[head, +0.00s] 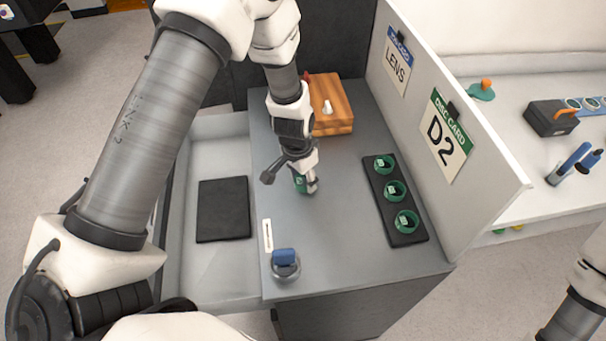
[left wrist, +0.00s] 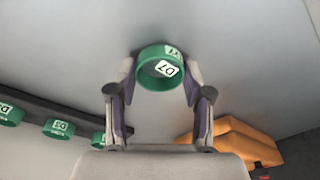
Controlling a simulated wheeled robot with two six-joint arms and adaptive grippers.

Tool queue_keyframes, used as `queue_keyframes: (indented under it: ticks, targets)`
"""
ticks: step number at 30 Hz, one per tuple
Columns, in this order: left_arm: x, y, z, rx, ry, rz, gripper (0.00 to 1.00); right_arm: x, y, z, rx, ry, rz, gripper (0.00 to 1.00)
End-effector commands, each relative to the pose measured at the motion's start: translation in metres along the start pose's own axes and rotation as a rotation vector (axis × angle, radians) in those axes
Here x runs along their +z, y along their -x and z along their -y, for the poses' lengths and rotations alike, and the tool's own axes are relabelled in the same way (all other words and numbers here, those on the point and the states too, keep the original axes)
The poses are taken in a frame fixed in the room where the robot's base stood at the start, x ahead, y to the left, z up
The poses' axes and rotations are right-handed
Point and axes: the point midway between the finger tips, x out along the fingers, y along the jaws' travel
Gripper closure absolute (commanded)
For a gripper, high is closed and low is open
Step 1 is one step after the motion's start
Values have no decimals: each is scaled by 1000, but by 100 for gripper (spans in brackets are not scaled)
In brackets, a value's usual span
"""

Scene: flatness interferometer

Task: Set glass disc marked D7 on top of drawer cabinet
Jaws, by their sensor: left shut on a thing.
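The glass disc marked D7 (left wrist: 160,68) has a green rim and white labels, and sits between my left fingers in the left wrist view. In the head view the green disc (head: 299,184) is partly hidden by my left gripper (head: 305,187), which is shut on it. It is low over the grey top of the drawer cabinet (head: 340,225); I cannot tell whether it touches. Only part of my right arm shows at the lower right; its gripper is out of view.
A black rack (head: 408,238) with three green-rimmed discs stands right of the gripper. A wooden block (head: 335,95) is behind, and a blue-topped jar (head: 285,265) at the front. An upright panel (head: 490,160) with LENS and D2 cards borders the right. An open drawer (head: 200,275) lies left.

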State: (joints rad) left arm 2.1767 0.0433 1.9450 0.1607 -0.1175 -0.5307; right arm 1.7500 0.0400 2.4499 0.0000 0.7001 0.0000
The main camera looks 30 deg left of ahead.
Motion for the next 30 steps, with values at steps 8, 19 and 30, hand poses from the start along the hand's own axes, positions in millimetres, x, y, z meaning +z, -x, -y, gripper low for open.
queue_keyframes:
  ticks: [8,19,30]
  targets:
    - [1,-4,0,0,1,0,39,0,-4,0,0,0,0,75]
    - [0,-1,0,0,1,1,25,0,-2,0,0,0,0,75]
    - [-1,69,0,-1,1,-7,25,0,-14,0,0,0,0,75]
